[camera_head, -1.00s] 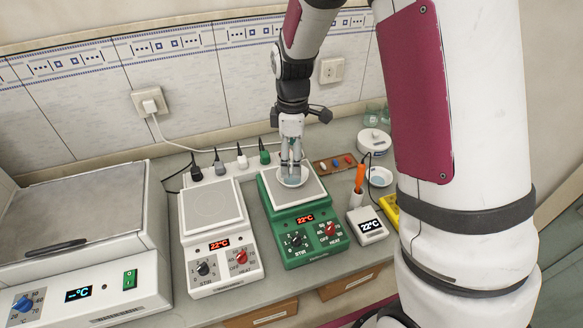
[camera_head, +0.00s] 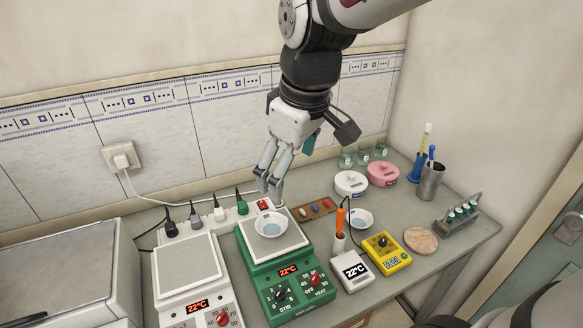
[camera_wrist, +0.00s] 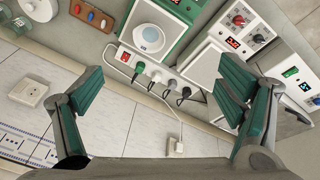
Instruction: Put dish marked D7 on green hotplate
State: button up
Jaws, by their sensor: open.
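A small white dish (camera_head: 270,224) with pale blue contents sits on the top plate of the green hotplate (camera_head: 279,262). In the wrist view the dish (camera_wrist: 149,38) rests flat on the plate of the green hotplate (camera_wrist: 184,10). I cannot read a mark on it. A second, similar dish (camera_head: 361,218) stands on the bench to the right of the hotplate. My gripper (camera_head: 268,187) is open and empty, above and behind the dish, apart from it. In the wrist view its two fingers (camera_wrist: 160,95) are spread wide.
A white hotplate (camera_head: 190,262) stands left of the green one. A power strip (camera_head: 205,222) with several plugs lies behind them. An orange-handled tool (camera_head: 340,222), a white meter (camera_head: 355,270) and a yellow timer (camera_head: 385,252) stand to the right. Glass beakers (camera_head: 363,155) stand at the back.

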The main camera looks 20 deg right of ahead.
jog(key=s+r+m+t, duration=0.2)
jog(key=s+m, duration=0.4)
jog(key=s, duration=0.5)
jog(key=shift+s+r+t, duration=0.2)
jog(key=shift+r+t, duration=0.1)
jog(key=shift+r, duration=0.2)
jog(key=shift+d, duration=0.1)
dwell(0.9)
